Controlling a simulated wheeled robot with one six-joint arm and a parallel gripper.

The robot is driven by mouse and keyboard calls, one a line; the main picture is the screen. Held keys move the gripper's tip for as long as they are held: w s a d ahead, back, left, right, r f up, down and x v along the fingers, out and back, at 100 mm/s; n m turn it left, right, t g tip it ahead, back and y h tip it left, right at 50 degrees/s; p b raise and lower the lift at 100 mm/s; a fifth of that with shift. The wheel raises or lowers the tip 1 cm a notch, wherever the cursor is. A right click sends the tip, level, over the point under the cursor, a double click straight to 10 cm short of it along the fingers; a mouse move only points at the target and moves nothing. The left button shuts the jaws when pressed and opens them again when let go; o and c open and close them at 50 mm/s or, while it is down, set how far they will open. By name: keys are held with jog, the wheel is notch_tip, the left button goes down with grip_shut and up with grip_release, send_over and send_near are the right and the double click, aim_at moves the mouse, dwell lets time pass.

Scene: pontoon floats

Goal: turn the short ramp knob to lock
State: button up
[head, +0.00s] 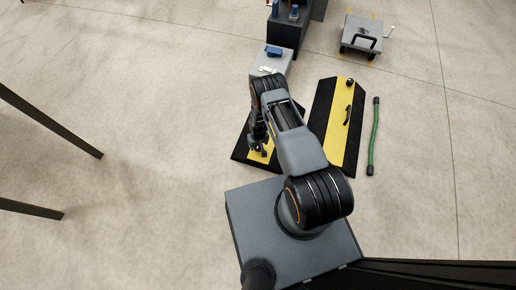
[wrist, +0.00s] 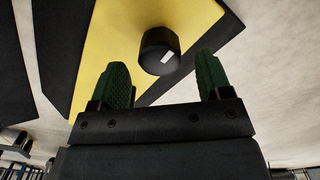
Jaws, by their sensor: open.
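The short ramp (head: 241,152), black with a yellow band, lies on the floor, partly hidden by my arm in the head view. Its yellow band also shows in the wrist view (wrist: 95,45). In the wrist view a round black knob (wrist: 157,46) with a white mark on its face stands out from the ramp. The white mark sits at the knob's lower right. My gripper (wrist: 160,62) is open, with one green-padded finger on each side of the knob and a gap to both. In the head view my gripper (head: 258,147) is low over the short ramp.
A longer black and yellow ramp (head: 322,110) with a black handle lies to the right. A green bar with black ends (head: 374,135) lies beside it. A grey box (head: 270,62), a dark cabinet (head: 286,34) and a small cart (head: 361,35) stand behind. The left floor is mostly clear.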

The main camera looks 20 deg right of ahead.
jog(key=shift+f+b, duration=0.45)
jog(key=shift+f, duration=1.1)
jog(key=c, duration=0.9)
